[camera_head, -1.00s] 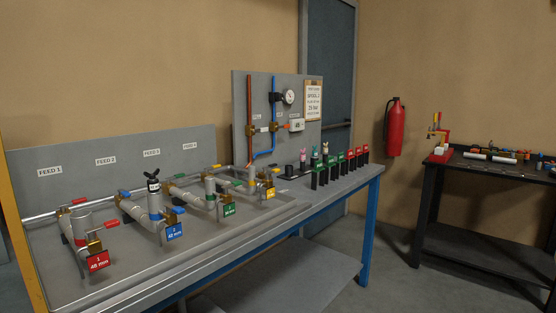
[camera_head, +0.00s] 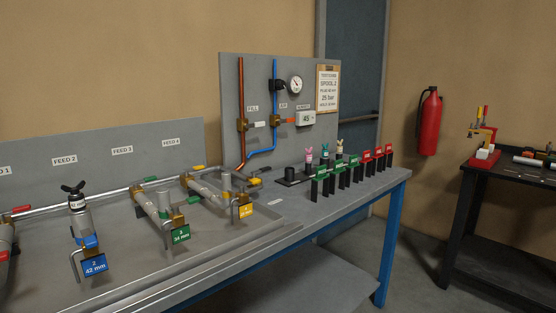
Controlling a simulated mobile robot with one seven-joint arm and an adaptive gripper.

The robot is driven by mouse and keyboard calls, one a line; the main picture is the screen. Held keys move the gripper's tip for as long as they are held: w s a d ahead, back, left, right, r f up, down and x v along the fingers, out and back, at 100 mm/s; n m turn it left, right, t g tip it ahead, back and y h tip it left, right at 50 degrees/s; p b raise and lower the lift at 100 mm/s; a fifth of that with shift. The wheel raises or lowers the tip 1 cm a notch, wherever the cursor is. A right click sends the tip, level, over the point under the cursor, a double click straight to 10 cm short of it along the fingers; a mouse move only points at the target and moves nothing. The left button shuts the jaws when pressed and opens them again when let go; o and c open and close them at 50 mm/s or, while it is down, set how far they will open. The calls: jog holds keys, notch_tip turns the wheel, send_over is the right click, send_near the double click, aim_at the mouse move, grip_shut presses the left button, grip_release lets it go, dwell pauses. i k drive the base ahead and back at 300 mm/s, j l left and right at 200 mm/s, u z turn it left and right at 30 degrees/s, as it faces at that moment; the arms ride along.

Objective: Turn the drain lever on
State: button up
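No lever carries a label that I can read as drain. On the upright grey panel (camera_head: 233,80), a valve with a white handle (camera_head: 262,125) sits on the copper pipe below the FILL label. A valve with an orange handle (camera_head: 287,120) sits on the blue pipe below the AIR label. On the bench, coloured levers sit on the feed pipes: a blue lever (camera_head: 87,241) at the 42 mm tag, a green lever (camera_head: 165,214) at the 34 mm tag, and a yellow lever (camera_head: 253,181) farther back. A red lever shows at the left edge. My gripper is not in view.
A gauge (camera_head: 295,85), a display reading 45 (camera_head: 306,118) and a clipboard (camera_head: 327,90) are on the panel. Several green and red tagged stands line the bench (camera_head: 290,225). Floor between is clear.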

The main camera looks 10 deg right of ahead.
aim_at(268, 168)
jog(key=i+l, duration=0.5)
jog(key=l, duration=0.15)
jog(key=i+l, duration=0.55)
jog(key=l, duration=0.15)
jog(key=i+l, duration=0.5)
jog(key=l, duration=0.15)
jog(key=i+j, duration=0.25)
jog(key=i, duration=0.15)
jog(key=i+j, duration=0.2)
jog(key=i, duration=0.25)
